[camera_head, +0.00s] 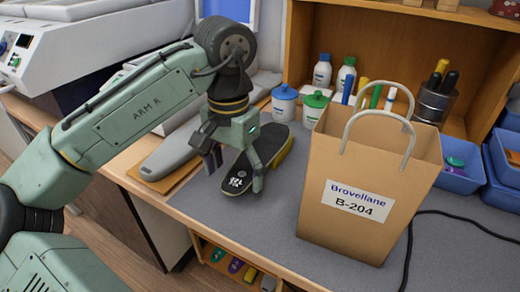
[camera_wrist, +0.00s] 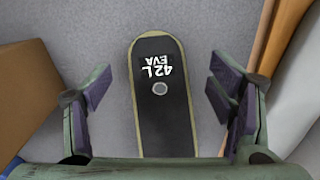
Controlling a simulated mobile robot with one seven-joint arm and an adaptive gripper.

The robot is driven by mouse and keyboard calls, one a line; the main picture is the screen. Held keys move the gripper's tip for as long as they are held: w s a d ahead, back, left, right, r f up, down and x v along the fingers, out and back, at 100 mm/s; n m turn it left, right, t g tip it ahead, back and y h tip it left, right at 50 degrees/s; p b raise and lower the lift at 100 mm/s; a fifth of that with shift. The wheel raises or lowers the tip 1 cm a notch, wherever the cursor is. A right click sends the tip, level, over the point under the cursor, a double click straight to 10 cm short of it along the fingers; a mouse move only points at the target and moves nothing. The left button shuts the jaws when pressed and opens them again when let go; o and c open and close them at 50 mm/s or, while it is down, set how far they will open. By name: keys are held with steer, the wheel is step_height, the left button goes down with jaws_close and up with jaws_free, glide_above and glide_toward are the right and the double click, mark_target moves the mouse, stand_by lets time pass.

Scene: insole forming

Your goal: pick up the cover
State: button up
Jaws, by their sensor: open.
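The cover (camera_head: 238,180) is a dark, sole-shaped piece with a pale edge, lying flat on the grey bench top. In the wrist view the cover (camera_wrist: 165,120) shows white "42L EVA" lettering and a small grey disc; its lower end is hidden behind my gripper's body. My gripper (camera_head: 236,178) is open above it. In the wrist view my gripper's fingers (camera_wrist: 160,92) stand on either side of the cover, with clear gaps to both edges. Nothing is held.
A paper bag (camera_head: 325,222) labelled "Brovellane B-204" stands to the right. A grey sole-shaped form (camera_head: 175,158) on a board lies to the left. Jars (camera_head: 284,103), bottles and a pen cup (camera_head: 434,102) stand behind. A black cable (camera_head: 470,220) crosses the right side.

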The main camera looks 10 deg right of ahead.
steer(key=shift+f, duration=0.2)
stand_by(0.5)
steer(key=shift+c, duration=0.6)
steer(key=c, duration=0.7)
